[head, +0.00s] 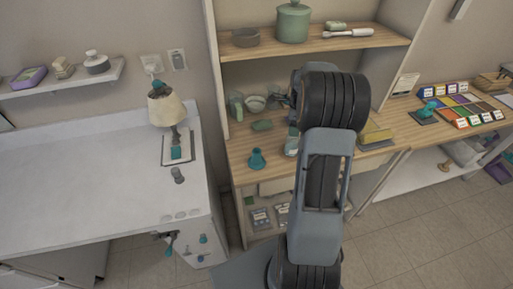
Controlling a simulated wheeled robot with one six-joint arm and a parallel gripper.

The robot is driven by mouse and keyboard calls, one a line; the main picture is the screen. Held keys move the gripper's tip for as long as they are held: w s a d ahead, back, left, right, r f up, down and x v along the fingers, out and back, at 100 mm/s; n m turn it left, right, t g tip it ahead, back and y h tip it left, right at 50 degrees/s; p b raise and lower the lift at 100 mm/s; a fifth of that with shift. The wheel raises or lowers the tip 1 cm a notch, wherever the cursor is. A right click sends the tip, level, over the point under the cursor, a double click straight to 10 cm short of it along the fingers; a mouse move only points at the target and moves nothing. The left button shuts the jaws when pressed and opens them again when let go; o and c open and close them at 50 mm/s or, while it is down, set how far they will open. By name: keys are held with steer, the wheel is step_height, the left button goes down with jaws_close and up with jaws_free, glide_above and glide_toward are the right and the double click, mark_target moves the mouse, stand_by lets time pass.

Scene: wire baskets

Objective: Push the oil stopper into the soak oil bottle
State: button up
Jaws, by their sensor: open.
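I cannot identify the oil stopper or the soak oil bottle for certain. A teal, cone-shaped piece with a narrow top (256,160) stands upright near the front of the wooden worktop (238,150). A small grey-teal, stopper-like piece (178,175) is near the right edge of the white counter (70,175). A pale grey upright object (291,143) is partly hidden beside my arm, and I cannot tell what it is. My arm rises in front of the worktop and hides its middle. My gripper cannot be made out behind it.
A lamp (166,108) stands on the white counter. A yellow block (376,134) lies right of my arm. Colored trays (462,110) lie farther right. The counter's left part is clear.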

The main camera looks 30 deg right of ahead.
steer(key=shift+r+p, duration=2.55)
steer(key=shift+r, duration=1)
step_height(320, 180, up, 14)
steer(key=b, duration=0.1)
steer(key=s+a+f+n+t, duration=0.2)
steer(key=s+a+n, duration=0.6)
steer(key=a+n, duration=0.4)
steer(key=s+a+f+n+t, duration=0.2)
steer(key=s+a+f+n, duration=0.2)
steer(key=s+a+n, duration=0.4)
steer(key=shift+a+f+n+t, duration=0.2)
steer(key=shift+a+n+t, duration=0.2)
steer(key=shift+a+n, duration=2.25)
